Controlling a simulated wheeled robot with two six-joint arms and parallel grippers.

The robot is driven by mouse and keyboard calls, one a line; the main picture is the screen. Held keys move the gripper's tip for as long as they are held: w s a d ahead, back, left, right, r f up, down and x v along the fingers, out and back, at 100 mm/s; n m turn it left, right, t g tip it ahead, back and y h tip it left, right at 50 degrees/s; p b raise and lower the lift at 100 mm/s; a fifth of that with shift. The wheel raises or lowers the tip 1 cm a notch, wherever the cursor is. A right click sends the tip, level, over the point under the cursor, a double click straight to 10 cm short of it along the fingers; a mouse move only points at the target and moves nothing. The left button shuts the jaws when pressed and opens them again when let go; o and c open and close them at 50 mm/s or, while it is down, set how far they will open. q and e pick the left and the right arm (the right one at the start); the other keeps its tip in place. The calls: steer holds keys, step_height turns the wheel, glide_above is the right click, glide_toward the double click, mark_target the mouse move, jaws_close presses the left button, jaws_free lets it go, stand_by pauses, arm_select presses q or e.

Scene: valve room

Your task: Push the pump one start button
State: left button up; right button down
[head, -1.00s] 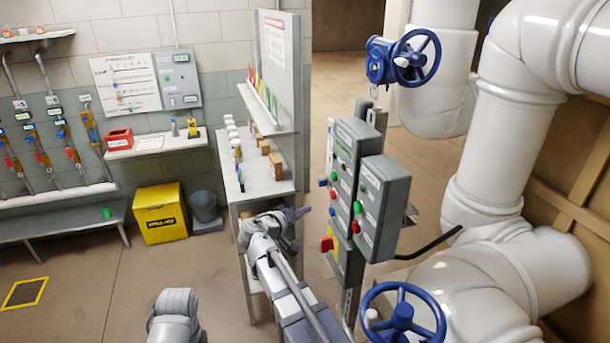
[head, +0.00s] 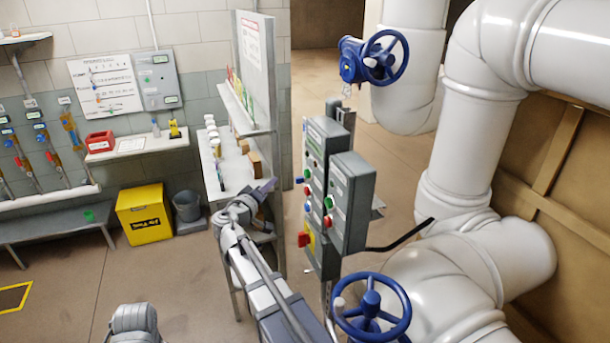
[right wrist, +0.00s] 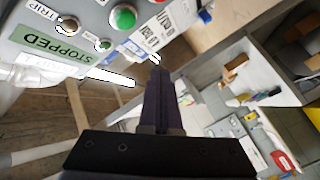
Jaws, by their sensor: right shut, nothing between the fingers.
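Two grey control boxes stand on a post right of centre in the head view: a taller rear one (head: 316,165) and a nearer one (head: 351,205). The nearer box carries a green button (head: 329,202) above a red one (head: 328,220). My left gripper is out of view.
A blue handwheel (head: 371,307) stands close to my right arm, below the boxes. Large white pipes (head: 455,150) fill the right side. A shelf bench (head: 238,176) with jars stands behind my gripper. Open floor lies at the left.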

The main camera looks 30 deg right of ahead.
steer(key=s+d, duration=0.1)
steer(key=d, duration=0.6)
steer(key=shift+s, duration=0.4)
steer(key=shift+d, duration=0.3)
stand_by(1.5)
steer(key=shift+s+d, duration=0.1)
steer(key=shift+d, duration=0.1)
steer(key=shift+s+d, duration=0.1)
steer(key=shift+d, duration=0.35)
stand_by(0.8)
steer(key=shift+a, duration=0.1)
steer(key=shift+w+a, duration=0.2)
steer(key=shift+a, duration=0.55)
steer(key=shift+a, duration=0.1)
steer(key=a, duration=0.2)
steer(key=w+a, duration=0.1)
steer(key=a, duration=0.1)
steer(key=shift+w+a, duration=0.1)
steer(key=shift+a, duration=0.25)
